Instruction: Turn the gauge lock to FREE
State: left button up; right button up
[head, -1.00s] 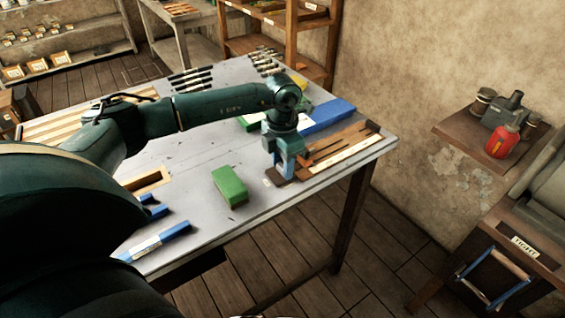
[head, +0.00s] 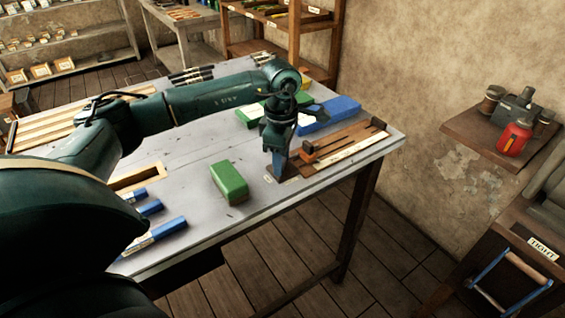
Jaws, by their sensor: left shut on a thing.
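The wooden gauge (head: 347,147) lies at the right end of the grey table, with a dark rail and a brown block (head: 309,154) at its near left end. My left gripper (head: 279,168) points down at this end, just left of the block. It is shut on a small part low at the gauge's end, which I take to be the gauge lock; the fingers hide it. A dark base plate and a small pale label (head: 293,180) show beside the fingertips, but the lettering is too small to read. My right gripper is not in view.
A green block (head: 229,183) lies on the table left of the gripper. A long blue box (head: 331,112) lies behind the gauge. Blue bars (head: 155,236) lie near the front edge. A wall shelf (head: 480,132) holds a red bottle (head: 514,137).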

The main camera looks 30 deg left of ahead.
pick_arm(q)
jog(key=m+b, duration=0.1)
jog(key=m, duration=0.1)
jog(key=shift+a+f+m, duration=0.1)
jog(key=shift+m, duration=0.3)
jog(key=m+b, duration=0.1)
jog(key=m, duration=0.2)
jog(key=shift+a+m+b, duration=0.15)
jog(key=shift+m+b, duration=0.15)
jog(key=shift+m, duration=0.6)
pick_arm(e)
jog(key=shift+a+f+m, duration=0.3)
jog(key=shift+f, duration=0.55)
pick_arm(q)
jog(key=shift+m, duration=0.3)
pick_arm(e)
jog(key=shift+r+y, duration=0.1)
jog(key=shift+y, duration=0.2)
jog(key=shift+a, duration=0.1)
pick_arm(q)
jog(key=o, duration=1)
jog(key=shift+r, duration=0.25)
